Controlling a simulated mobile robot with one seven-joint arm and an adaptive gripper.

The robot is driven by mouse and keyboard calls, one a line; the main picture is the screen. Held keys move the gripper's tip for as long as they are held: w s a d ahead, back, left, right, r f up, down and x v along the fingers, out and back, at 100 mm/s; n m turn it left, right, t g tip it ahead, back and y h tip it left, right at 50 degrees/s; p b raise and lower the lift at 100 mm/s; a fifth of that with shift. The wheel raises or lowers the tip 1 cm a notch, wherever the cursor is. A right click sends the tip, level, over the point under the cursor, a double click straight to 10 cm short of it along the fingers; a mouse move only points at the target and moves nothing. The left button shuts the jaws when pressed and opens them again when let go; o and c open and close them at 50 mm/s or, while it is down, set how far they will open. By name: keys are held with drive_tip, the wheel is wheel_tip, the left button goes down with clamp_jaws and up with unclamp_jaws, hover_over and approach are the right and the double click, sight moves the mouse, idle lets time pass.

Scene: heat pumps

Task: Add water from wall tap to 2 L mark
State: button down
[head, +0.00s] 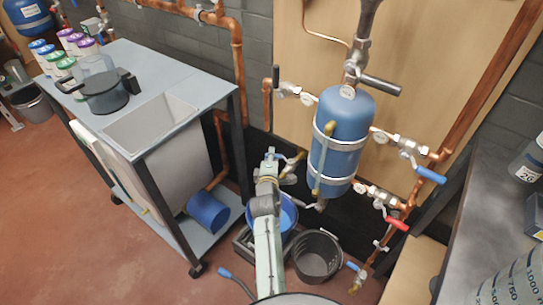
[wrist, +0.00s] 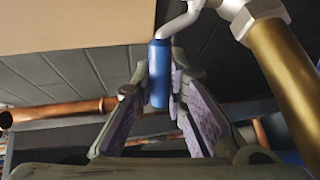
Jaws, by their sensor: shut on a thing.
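My gripper (wrist: 160,85) is shut on the blue lever handle (wrist: 159,62) of the wall tap, with purple-padded fingers on both sides of it. A bent metal lever joins the handle to the silver tap body (wrist: 248,15), with a brass pipe (wrist: 285,75) below. In the head view my gripper (head: 275,158) is low by the wall, left of the blue tank, at the tap's brass fittings (head: 290,168). A blue bucket (head: 288,217) stands beneath, partly hidden by my arm. Its water level and any marks cannot be made out.
A black bucket (head: 318,256) stands right of the blue one. A blue tank (head: 341,138) with copper pipes and red and blue valve levers hangs on the wall panel. A trolley (head: 205,85) bearing a pot (head: 105,95) stands left. A bench (head: 490,200) with graduated jugs is at right.

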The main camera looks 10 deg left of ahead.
drive_tip(key=shift+f+b, duration=0.1)
drive_tip(key=shift+b, duration=0.4)
drive_tip(key=shift+w+a+f+m+h+b, duration=0.15)
drive_tip(key=shift+w+m+h+b, duration=0.15)
drive_tip(key=shift+m+h+b, duration=0.5)
drive_tip(key=shift+w+d+r+m+g+h+b, duration=0.15)
drive_tip(key=shift+w+m+h+b, duration=0.35)
drive_tip(key=shift+m+h+b, duration=0.55)
drive_tip(key=shift+w+d+r+m+g+h+b, duration=0.15)
drive_tip(key=shift+w+m+h+b, duration=0.45)
drive_tip(key=shift+h+b, duration=0.85)
drive_tip(key=shift+w+d+m+g+h+b, duration=0.15)
drive_tip(key=shift+w+m+h+b, duration=0.3)
drive_tip(key=shift+m+h+b, duration=0.6)
drive_tip(key=c, duration=1.6)
unclamp_jaws()
drive_tip(key=shift+w, duration=0.1)
drive_tip(key=shift+a, duration=0.1)
